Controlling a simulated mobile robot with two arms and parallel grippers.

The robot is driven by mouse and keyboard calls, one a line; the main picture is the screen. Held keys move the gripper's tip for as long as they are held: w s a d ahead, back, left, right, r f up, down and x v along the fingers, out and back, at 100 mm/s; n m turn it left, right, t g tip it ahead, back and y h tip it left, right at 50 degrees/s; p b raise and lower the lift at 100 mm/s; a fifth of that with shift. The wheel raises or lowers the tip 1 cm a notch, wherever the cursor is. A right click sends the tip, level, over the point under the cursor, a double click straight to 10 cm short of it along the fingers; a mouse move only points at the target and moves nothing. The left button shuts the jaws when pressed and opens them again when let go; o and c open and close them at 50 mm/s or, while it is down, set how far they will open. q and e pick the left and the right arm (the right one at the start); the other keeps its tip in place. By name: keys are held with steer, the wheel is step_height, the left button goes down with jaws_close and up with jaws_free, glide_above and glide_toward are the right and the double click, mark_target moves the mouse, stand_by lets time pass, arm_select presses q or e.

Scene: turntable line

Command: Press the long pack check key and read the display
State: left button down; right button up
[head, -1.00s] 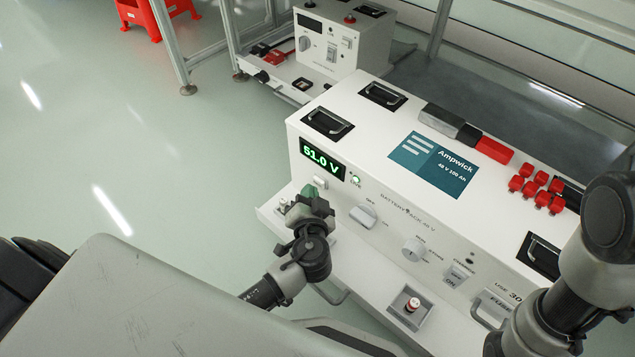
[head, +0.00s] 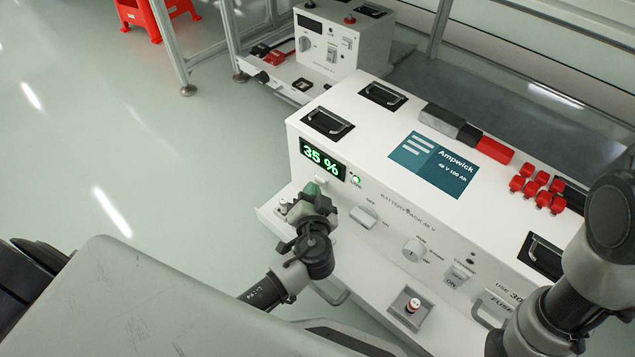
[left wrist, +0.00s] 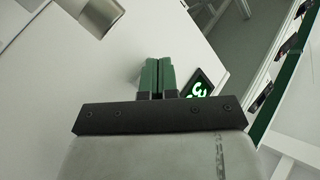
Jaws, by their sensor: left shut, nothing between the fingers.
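The long battery pack (head: 365,165) is a white box with a blue Ampwick label. Its display (head: 322,158) reads 35 % in green; part of it also shows in the left wrist view (left wrist: 199,88). The check key (head: 321,181) is a small pale button just below the display. My left gripper (head: 311,190) has green fingers, shut and empty, with the tips at the key; I cannot tell whether they touch it. In the left wrist view the fingers (left wrist: 158,76) point at the white front panel and hide the key. My right gripper is out of view.
Knobs, a rocker switch (head: 457,275) and a red-topped button (head: 412,304) lie to the right. Red caps (head: 536,186) sit on top. A smaller white unit (head: 343,45) stands behind. Floor at left is clear.

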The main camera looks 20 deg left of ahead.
arm_select(q)
steer(key=shift+s, duration=0.1)
steer(key=shift+s+a+f, duration=0.1)
steer(key=shift+s+a, duration=0.1)
steer(key=shift+s, duration=0.6)
steer(key=shift+a, duration=0.1)
steer(key=s, duration=0.1)
steer(key=s+a, duration=0.1)
steer(key=s, duration=0.2)
steer(key=shift+s+a, duration=0.3)
stand_by(0.5)
